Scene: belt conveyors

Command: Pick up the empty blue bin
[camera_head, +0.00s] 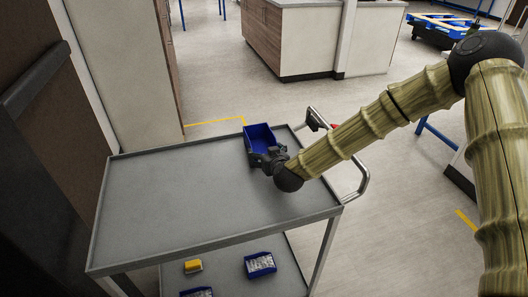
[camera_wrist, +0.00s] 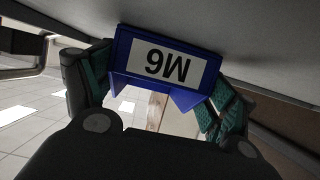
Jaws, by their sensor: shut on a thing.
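The blue bin (camera_head: 259,136) is at the far right part of the grey cart's top shelf (camera_head: 190,195). It looks empty inside in the head view. In the wrist view the bin (camera_wrist: 122,55) shows a white label reading M6, upside down. My gripper (camera_head: 270,158) is at the bin's near side. In the wrist view its two fingers with teal pads (camera_wrist: 155,90) are on either side of the bin's labelled front, shut on it. I cannot tell whether the bin touches the shelf.
The rest of the cart top is clear. On its lower shelf are two blue bins with contents (camera_head: 260,264) (camera_head: 197,292) and a yellow object (camera_head: 193,266). A cart handle (camera_head: 357,180) is at the right. A cabinet (camera_head: 310,40) stands behind.

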